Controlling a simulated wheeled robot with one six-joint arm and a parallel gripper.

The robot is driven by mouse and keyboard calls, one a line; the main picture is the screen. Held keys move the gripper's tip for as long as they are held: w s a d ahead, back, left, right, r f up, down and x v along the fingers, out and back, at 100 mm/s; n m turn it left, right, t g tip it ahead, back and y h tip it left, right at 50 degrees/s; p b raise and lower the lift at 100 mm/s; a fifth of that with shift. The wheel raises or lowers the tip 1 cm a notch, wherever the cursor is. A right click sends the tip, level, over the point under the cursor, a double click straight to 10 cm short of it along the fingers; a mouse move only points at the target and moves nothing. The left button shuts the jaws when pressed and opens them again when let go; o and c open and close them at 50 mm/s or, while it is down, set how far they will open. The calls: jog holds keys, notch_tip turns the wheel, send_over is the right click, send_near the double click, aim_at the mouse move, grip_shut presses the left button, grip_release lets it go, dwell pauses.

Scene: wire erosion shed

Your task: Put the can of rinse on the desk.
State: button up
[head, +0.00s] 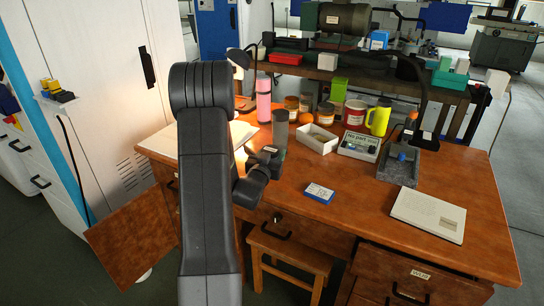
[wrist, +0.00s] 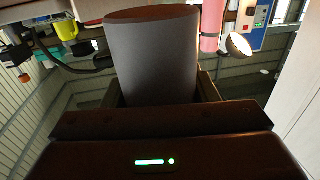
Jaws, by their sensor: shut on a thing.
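A plain dark grey can (head: 280,128) is held upright in my gripper (head: 273,153), over the left part of the wooden desk (head: 285,192). In the wrist view the grey can (wrist: 152,60), with a brownish top, stands between the jaws of my gripper (wrist: 155,98), which are shut on it. No label shows on the side I see, so I cannot read whether it is the rinse. My jaws partly hide its lower end, and I cannot tell whether its base touches the desk.
Behind the can are a pink bottle (head: 263,100), several jars and an orange (head: 306,117). A white open box (head: 317,139) is to its right. A stool (head: 290,260) stands below.

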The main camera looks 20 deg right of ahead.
jog(key=shift+s+f, duration=0.1)
jog(key=shift+f, duration=0.3)
jog(key=o, duration=1.2)
jog(key=shift+w+f, duration=0.2)
jog(key=shift+s+r, duration=0.1)
jog(key=shift+r, duration=0.1)
jog(key=shift+r, duration=0.1)
jog(key=shift+r+p, duration=0.8)
jog(key=shift+p, duration=0.45)
jog(key=b+v, duration=0.2)
jog(key=v, duration=1)
jog(key=shift+f, duration=0.15)
